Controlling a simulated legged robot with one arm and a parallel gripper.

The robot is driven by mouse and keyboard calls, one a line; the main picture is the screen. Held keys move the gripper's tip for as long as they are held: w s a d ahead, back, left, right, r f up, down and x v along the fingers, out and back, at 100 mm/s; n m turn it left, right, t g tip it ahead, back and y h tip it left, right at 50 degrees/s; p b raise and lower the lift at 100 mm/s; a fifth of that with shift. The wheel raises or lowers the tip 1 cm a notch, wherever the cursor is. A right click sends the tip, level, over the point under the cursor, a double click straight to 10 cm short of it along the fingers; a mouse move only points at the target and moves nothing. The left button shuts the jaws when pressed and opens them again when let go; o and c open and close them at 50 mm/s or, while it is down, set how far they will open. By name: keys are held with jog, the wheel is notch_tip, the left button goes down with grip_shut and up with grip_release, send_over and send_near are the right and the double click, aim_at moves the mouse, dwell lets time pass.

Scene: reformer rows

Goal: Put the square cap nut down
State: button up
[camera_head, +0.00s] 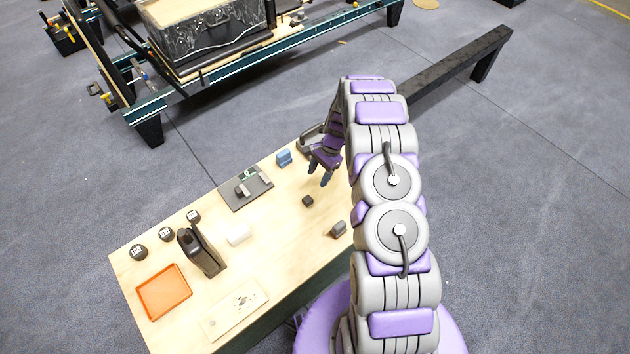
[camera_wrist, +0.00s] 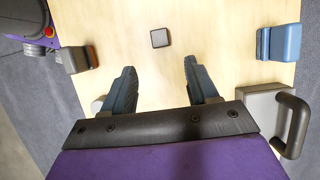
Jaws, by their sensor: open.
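The square cap nut is most likely the small dark square block (camera_head: 307,201), lying on the light wooden table. It also shows in the wrist view (camera_wrist: 159,38), flat on the wood, ahead of my fingertips and roughly in line with the gap between them. My gripper (camera_head: 320,181) is above the table, behind the block in the head view. In the wrist view its two fingers (camera_wrist: 159,70) are spread wide with nothing between them. The block is apart from both fingers.
Near my gripper are a blue block (camera_head: 284,157), a grey block (camera_head: 338,228) and a grey handled piece (camera_wrist: 262,105).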

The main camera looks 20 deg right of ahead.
jog(key=s+a+r+n+h, duration=0.1)
jog(key=s+a+r+n, duration=0.1)
jog(key=s+r, duration=0.5)
jog(key=s+a+r+n, duration=0.1)
jog(key=s+r+n, duration=0.15)
jog(key=r, duration=0.95)
jog(key=s+a+r+n+h, duration=0.1)
jog(key=s+a+r+n, duration=0.15)
jog(key=s+r, duration=0.45)
jog(key=s+r+n+h, duration=0.1)
jog(key=s+r+n, duration=0.2)
jog(key=s, duration=0.9)
jog(key=s+r+n+h, duration=0.1)
jog(key=s+r+n, duration=0.2)
jog(key=s+r, duration=0.5)
jog(key=s, duration=0.4)
jog(key=shift+d+r, duration=0.2)
jog(key=shift+r, duration=0.1)
jog(key=shift+s, duration=0.1)
